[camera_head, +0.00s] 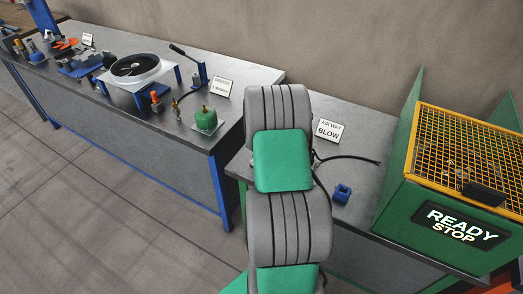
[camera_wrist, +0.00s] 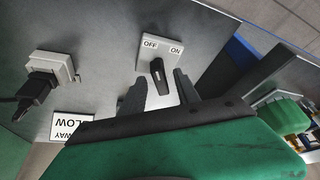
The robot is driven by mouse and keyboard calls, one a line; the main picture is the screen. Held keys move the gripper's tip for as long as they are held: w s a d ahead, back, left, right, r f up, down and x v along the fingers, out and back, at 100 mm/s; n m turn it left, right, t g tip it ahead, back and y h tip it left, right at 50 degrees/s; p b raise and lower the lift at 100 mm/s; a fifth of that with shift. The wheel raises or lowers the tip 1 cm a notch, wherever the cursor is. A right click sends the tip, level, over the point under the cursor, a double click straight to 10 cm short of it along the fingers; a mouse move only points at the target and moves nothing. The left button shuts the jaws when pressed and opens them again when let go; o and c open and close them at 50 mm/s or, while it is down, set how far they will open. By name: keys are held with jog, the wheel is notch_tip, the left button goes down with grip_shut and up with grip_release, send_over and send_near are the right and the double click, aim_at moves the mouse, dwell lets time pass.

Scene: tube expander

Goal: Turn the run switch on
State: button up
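The run switch is a black lever (camera_wrist: 159,76) on a pale plate (camera_wrist: 148,55) marked OFF and ON, fixed to a grey surface in the wrist view. OFF is printed on the left and ON on the right. I cannot tell surely which mark the lever is set to. My gripper (camera_wrist: 160,80) is open, with one dark finger on each side of the lever. Contact between fingers and lever cannot be made out. In the head view my arm hides the switch and gripper.
A socket with a black plug (camera_wrist: 38,88) and an AIRWAY BLOW sign (camera_wrist: 71,126) are left of the switch. A green machine (camera_head: 408,218) with an orange mesh top shows READY and STOP. A blue block (camera_head: 342,193) lies on the bench. A green canister (camera_head: 206,118) stands left of my arm.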

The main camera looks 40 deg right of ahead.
jog(key=shift+x, duration=0.9)
grip_shut()
